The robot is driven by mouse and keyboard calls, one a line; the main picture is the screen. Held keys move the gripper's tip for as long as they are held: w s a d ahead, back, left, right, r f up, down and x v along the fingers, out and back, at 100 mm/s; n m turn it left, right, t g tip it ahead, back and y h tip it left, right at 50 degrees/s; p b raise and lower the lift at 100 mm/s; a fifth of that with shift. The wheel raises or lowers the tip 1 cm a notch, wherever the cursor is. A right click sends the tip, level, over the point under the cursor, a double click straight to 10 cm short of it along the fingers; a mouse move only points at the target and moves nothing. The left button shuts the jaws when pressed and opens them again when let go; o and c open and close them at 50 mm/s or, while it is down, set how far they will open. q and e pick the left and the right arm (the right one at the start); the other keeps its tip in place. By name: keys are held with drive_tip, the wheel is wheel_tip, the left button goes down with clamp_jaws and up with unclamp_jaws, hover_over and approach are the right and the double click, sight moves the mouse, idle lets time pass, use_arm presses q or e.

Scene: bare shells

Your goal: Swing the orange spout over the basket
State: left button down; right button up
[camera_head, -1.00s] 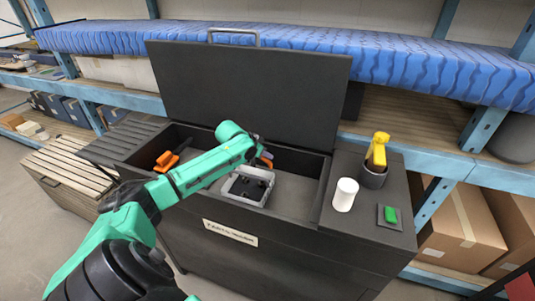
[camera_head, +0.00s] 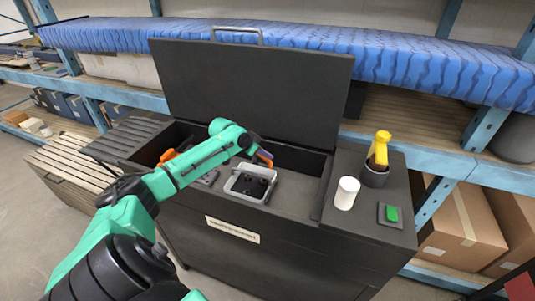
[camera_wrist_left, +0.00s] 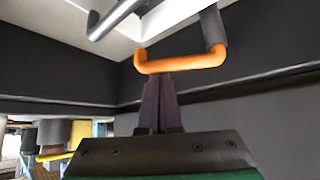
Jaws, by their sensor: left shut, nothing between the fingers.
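In the head view, a small orange piece (camera_head: 265,155) shows beside my left gripper (camera_head: 259,148). My left gripper is shut and empty; its dark fingers (camera_wrist_left: 158,85) point at the spout's bar and end at or very near it. Whether they touch I cannot tell. The grey basket (camera_head: 232,190), with dark things inside, stands in the open black chest just below the gripper. My right gripper is not in view.
The chest's raised lid (camera_head: 255,90) stands behind. Another orange object (camera_head: 168,155) is at the chest's left, partly behind my arm.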

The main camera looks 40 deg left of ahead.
use_arm(q)
drive_tip(key=shift+s+a+f+m+h+b, duration=0.1)
drive_tip(key=shift+s+a+m+h+b, duration=0.1)
drive_tip(key=shift+s+m+h+b, duration=0.4)
drive_tip(key=shift+s+a+m+g+h+b, duration=0.75)
drive_tip(key=shift+s+a+m+b, duration=0.25)
drive_tip(key=shift+m+b, duration=0.45)
drive_tip(key=shift+s+a+m+g+h+b, duration=0.65)
drive_tip(key=shift+s+a+m+h+b, duration=0.3)
drive_tip(key=shift+m+b, duration=0.5)
